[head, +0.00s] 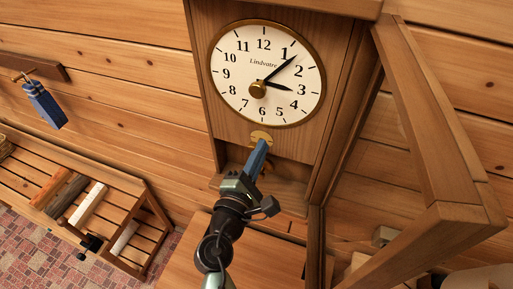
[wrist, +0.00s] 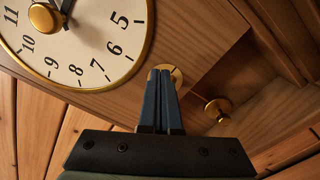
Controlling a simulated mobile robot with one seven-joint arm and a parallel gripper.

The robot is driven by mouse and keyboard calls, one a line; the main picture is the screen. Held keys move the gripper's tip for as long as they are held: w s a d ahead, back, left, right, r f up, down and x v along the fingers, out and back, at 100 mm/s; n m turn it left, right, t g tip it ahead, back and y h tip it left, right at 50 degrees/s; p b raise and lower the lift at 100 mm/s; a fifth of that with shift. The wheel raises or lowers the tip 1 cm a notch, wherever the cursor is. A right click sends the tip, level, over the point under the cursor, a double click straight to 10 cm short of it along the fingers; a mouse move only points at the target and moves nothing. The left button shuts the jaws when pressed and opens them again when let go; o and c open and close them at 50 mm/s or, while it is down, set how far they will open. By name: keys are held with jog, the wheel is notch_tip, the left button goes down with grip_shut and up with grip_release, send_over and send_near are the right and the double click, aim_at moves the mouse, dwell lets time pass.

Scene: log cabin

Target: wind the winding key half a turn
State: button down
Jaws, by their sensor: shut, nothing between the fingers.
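A wall clock with a white dial (head: 285,107) and brass rim hangs in front of me. Below the dial, a flat brass piece (head: 257,133) sits on the wooden front; it also shows in the wrist view (wrist: 176,74). My gripper (head: 264,143) is shut and empty. Its blue fingers point at the brass piece and hide part of it; I cannot tell whether they touch. In the wrist view, a brass disc on a short stem (wrist: 217,108) sits in the lower recess. I cannot tell which brass part is the winding key.
The clock case's wooden door (head: 436,110) stands open on the right, its frame reaching towards me. A slatted bench (head: 138,226) stands at the lower left. A blue object (head: 43,104) hangs from a wall peg rail at the left.

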jog(key=shift+s+d+f, duration=0.1)
jog(key=shift+d+f, duration=0.05)
jog(key=shift+f, duration=0.15)
jog(key=shift+s+d+f+b, duration=0.1)
jog(key=shift+d+f+b, duration=0.15)
jog(key=shift+f+b, duration=0.35)
jog(key=shift+b, duration=0.3)
jog(key=shift+d, duration=0.15)
jog(key=shift+s+d+r, duration=0.1)
jog(key=shift+s+d, duration=0.05)
jog(key=shift+d, duration=0.05)
jog(key=v, duration=0.6)
jog(key=shift+d, duration=0.1)
dwell(0.3)
